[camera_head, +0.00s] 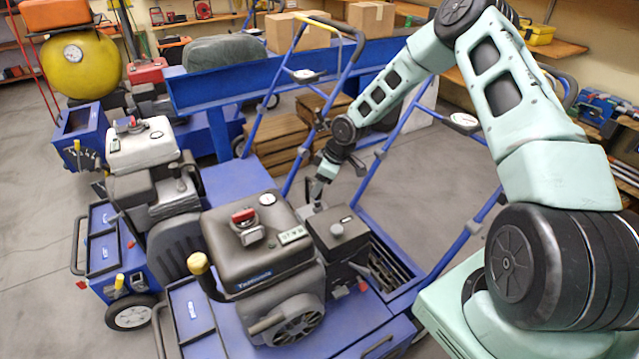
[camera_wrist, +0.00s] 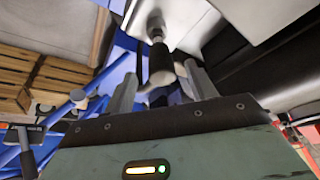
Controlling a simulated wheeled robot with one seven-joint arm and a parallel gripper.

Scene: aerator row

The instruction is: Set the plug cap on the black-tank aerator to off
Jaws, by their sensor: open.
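The black-tank aerator (camera_head: 262,243) stands in front, with a dark tank, a red-topped grey cap and a blue body. My gripper (camera_head: 317,203) is at the far right side of its engine, low behind the tank. In the wrist view my gripper (camera_wrist: 161,82) is open, one finger on each side of a dark cylindrical piece (camera_wrist: 161,62), which looks like the plug cap. The plug cap is not clearly visible in the head view.
A white-tank aerator (camera_head: 142,147) stands behind to the left. Blue handlebars (camera_head: 376,165) rise around my arm. Wooden pallets (camera_head: 277,140) and a blue beam (camera_head: 270,78) are behind. Grey floor (camera_head: 440,160) is open to the right of the handlebars.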

